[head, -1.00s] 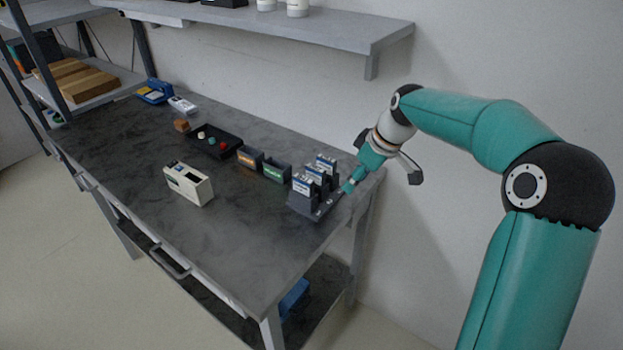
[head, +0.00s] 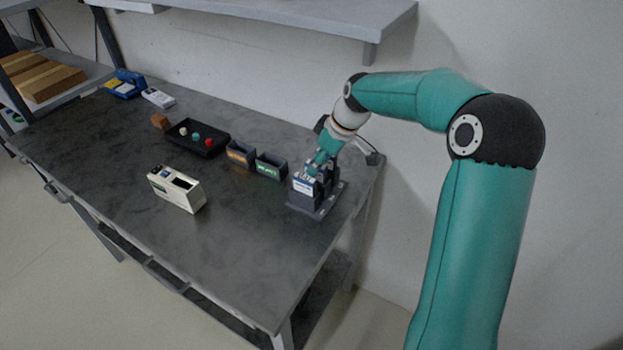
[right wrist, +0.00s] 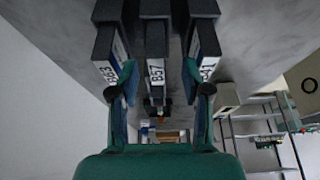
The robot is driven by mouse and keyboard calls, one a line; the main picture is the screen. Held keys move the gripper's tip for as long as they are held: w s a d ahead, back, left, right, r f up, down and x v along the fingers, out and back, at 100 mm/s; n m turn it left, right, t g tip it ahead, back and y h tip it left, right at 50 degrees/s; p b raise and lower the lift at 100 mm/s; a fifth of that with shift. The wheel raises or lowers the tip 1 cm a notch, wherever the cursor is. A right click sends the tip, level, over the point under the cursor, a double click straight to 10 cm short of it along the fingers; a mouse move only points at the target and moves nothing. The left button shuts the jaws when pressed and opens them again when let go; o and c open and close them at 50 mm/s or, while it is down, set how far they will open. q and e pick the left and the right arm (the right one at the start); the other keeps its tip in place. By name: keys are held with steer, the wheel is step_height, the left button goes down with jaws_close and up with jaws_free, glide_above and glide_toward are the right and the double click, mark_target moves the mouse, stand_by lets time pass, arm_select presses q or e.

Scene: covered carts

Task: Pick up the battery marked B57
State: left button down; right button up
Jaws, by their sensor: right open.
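The battery marked B57 (right wrist: 156,72) is the middle one of three batteries standing in a row in a dark rack (head: 318,211) at the right end of the workbench. My right gripper (right wrist: 158,84) is open, with a finger on each side of the B57 battery; contact cannot be told. A battery whose label seems to read B63 (right wrist: 106,68) is on the left and one ending in 41 (right wrist: 207,66) on the right. In the head view my right gripper (head: 316,170) is over the rack and hides part of the batteries. My left gripper is not in view.
Two small bins, brown-labelled (head: 240,154) and green-labelled (head: 271,166), stand left of the rack. A cream device (head: 177,189) is nearer the front. A black tray (head: 198,149) holds coloured knobs. A wall shelf (head: 300,22) overhangs the back. The bench's front right is clear.

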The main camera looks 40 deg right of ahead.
steer(key=shift+x, duration=1.6)
steer(key=shift+d, duration=0.15)
jaws_close()
